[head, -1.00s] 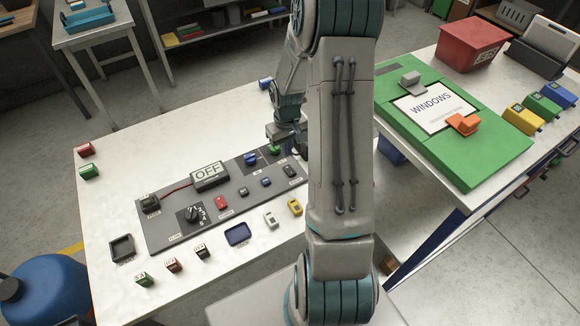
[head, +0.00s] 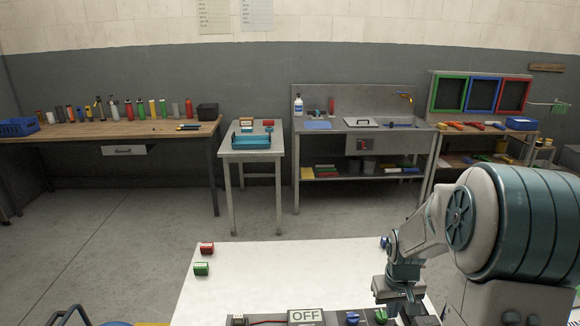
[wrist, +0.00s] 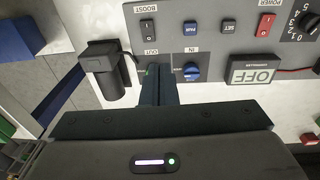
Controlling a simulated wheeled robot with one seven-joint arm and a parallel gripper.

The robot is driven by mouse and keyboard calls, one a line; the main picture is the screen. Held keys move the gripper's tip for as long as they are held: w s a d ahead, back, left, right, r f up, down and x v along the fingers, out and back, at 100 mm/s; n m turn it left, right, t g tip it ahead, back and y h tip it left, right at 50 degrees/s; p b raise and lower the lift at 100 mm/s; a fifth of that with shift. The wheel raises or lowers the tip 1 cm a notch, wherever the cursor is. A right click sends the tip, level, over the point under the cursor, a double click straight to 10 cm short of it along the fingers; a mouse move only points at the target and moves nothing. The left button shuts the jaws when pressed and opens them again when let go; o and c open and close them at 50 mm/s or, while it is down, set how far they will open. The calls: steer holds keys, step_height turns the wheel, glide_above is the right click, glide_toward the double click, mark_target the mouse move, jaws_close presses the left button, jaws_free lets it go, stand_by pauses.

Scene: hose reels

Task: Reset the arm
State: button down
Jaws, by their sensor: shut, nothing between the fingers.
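My gripper (head: 402,292) is at the right of the head view, over the right end of the grey control panel. In the wrist view the dark fingers (wrist: 157,82) are together with nothing between them. They point at the panel (wrist: 215,40) near the "OUT" label. A bit of green shows at the fingertips, mostly hidden by them. A blue knob (wrist: 191,73) marked "IN" is just right of the fingers, apart from them. The "OFF" display (wrist: 255,70) is further right; it also shows in the head view (head: 305,316). I cannot tell whether the fingertips touch the green knob.
A black cylindrical fitting (wrist: 104,65) stands close left of the fingers. Benches line the back wall.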

steer(key=s+a+r+t, duration=0.1)
steer(key=s+a+r, duration=0.4)
steer(key=s+r, duration=0.2)
steer(key=s+a+r+t+b, duration=0.1)
steer(key=s+a+r, duration=0.4)
steer(key=s, duration=0.5)
steer(key=shift+a+r+t+y, duration=0.15)
steer(key=shift+r+t+y, duration=0.25)
steer(key=shift+r, duration=0.45)
